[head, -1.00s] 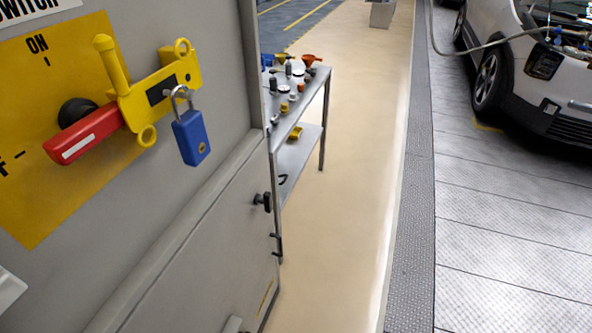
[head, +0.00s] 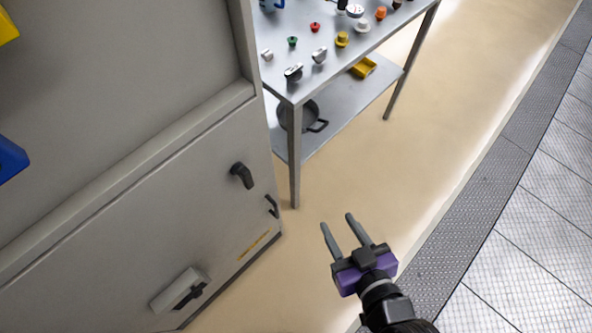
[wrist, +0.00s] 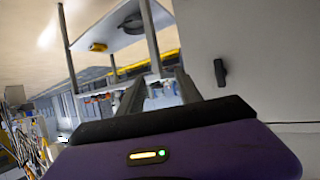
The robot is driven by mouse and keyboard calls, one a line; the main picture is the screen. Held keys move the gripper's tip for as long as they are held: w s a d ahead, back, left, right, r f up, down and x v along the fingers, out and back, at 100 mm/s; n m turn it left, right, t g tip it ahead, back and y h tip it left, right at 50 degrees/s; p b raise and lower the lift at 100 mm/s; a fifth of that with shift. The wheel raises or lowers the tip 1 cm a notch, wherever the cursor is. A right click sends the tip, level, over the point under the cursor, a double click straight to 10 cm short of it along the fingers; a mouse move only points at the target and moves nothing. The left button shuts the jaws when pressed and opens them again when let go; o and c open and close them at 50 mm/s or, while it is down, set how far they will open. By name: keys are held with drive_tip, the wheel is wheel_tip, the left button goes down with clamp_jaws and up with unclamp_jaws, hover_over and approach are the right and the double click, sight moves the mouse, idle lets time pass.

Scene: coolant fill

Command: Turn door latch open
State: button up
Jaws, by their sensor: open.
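The door latch (head: 242,175) is a small black handle on the grey lower cabinet door (head: 130,240), near its upper right corner. It slants a little downward in the head view. It also shows as a dark upright handle in the wrist view (wrist: 220,73), right of my fingers. My gripper (head: 336,221) is open and empty, with a purple body and two grey fingers. It is to the right of the latch and apart from it, over the beige floor. In the wrist view the two fingers (wrist: 158,82) stand apart with nothing between them.
A metal table (head: 290,98) with caps and small parts stands behind the cabinet; its lower shelf holds a black pan and a yellow tray. A pale box with a black lever (head: 182,290) is low on the cabinet. Beige floor (head: 440,140) is clear.

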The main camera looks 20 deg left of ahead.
sight(249, 179)
drive_tip(key=w+a+n+g+y, duration=0.1)
drive_tip(key=a, duration=0.6)
drive_tip(key=w+a+n+g+y, duration=0.1)
drive_tip(key=a+n+g, duration=0.1)
drive_tip(key=a, duration=0.6)
drive_tip(key=w+a+n+g+y, duration=0.1)
drive_tip(key=a+n, duration=0.1)
drive_tip(key=a, duration=0.6)
drive_tip(key=shift+w+r+g+y, duration=0.1)
drive_tip(key=shift+r+g+y, duration=0.2)
drive_tip(key=shift+r+y, duration=0.1)
clamp_jaws()
